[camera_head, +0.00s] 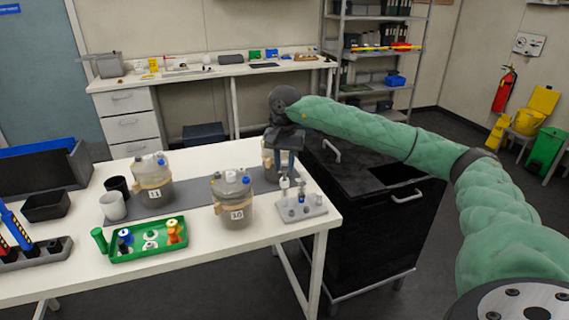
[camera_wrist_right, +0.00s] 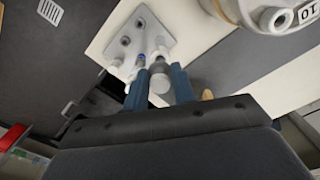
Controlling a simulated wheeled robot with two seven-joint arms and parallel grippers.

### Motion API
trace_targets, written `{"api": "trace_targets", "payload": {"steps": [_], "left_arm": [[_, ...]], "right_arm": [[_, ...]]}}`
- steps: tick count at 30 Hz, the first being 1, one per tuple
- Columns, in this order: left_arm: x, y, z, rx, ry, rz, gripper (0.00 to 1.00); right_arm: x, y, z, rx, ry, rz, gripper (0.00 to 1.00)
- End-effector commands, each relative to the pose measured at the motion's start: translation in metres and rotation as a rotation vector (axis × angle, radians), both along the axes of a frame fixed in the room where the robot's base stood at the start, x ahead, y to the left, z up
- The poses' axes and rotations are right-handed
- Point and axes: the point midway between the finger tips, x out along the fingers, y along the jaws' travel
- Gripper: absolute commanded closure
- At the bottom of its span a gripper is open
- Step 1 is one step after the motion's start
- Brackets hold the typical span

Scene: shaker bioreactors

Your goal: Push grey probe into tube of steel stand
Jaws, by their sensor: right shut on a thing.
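The steel stand (camera_head: 312,210) is a pale grey block with several holes, at the right end of the white table; its holed plate also shows in the right wrist view (camera_wrist_right: 150,22). My right gripper (camera_head: 287,168) points down above the stand's back part. Its blue fingers (camera_wrist_right: 159,86) are shut on the grey probe (camera_wrist_right: 159,82), whose pale part (camera_head: 285,184) shows just below the fingertips. A slim piece with a blue band (camera_wrist_right: 141,58) stands beside the probe. Whether the probe's lower end is inside a tube cannot be told. My left gripper is not in view.
A vessel labelled 10 (camera_head: 233,202) stands just left of the stand, and another vessel (camera_head: 268,155) is partly behind my right gripper. A vessel labelled 11 (camera_head: 152,182), cups and a green tray (camera_head: 150,252) are farther left. A black cabinet (camera_head: 365,230) stands right of the table.

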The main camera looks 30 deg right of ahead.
Motion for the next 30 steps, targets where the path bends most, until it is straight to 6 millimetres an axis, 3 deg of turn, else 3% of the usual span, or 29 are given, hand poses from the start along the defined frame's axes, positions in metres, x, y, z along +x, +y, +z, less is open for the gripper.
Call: {"api": "trace_targets", "payload": {"steps": [30], "left_arm": [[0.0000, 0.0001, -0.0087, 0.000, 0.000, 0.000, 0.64]], "right_arm": [[0.0000, 0.0000, -0.0097, 0.000, 0.000, 0.000, 0.98]]}}
